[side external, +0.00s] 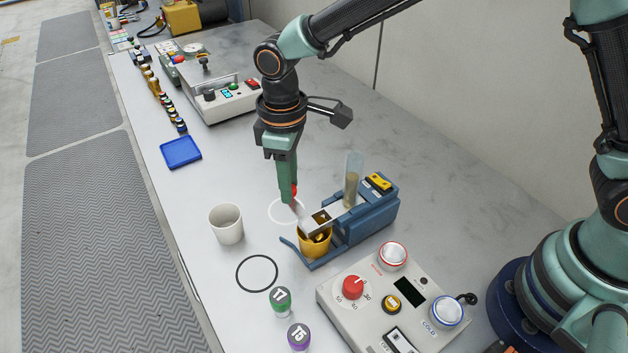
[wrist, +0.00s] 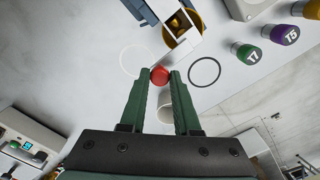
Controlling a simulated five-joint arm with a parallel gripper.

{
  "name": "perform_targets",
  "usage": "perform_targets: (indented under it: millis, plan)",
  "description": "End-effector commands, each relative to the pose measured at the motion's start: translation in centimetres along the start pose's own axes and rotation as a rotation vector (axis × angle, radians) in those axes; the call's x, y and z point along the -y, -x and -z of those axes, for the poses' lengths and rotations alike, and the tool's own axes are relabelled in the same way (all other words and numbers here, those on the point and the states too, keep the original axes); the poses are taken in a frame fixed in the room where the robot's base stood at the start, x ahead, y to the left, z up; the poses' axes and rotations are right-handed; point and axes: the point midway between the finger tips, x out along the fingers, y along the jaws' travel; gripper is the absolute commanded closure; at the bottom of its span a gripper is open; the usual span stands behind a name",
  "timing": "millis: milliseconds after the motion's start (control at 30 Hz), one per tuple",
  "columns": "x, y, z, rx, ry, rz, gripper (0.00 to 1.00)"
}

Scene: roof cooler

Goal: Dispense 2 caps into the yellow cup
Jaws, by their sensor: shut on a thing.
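The yellow cup (side external: 314,246) sits at the front end of the blue dispenser (side external: 365,228), under its pale slide (side external: 327,219). A brassy cap or caps show inside the cup; I cannot count them. A clear tube (side external: 353,172), part filled with tan material, stands upright on the dispenser. The slide has a dark opening above the cup. My gripper (side external: 293,194) is shut on the red knob (wrist: 160,75) at the slide's outer end. In the wrist view, the knob is between my fingertips and the yellow cup (wrist: 196,39) is beyond it.
A white cup (side external: 226,225) stands left of the dispenser, near a white ring and a black ring (side external: 257,274) on the bench. Green and purple capped vials (side external: 280,301) and a control box (side external: 392,305) are in front. A blue tray (side external: 180,152) lies farther back.

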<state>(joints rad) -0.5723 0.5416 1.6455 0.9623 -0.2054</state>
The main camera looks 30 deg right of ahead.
Motion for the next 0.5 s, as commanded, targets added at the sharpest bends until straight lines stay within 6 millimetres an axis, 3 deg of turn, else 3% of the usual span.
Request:
perform_targets:
  millis: [33, 100, 500]
  plan:
    - [0.48, 0.23, 0.57, -0.018, 0.014, -0.004, 0.58]
    - [0.44, 0.21, 0.53, -0.016, 0.013, -0.003, 0.4]
    - [0.29, 0.68, 0.36, -0.012, 0.009, -0.003, 0.4]
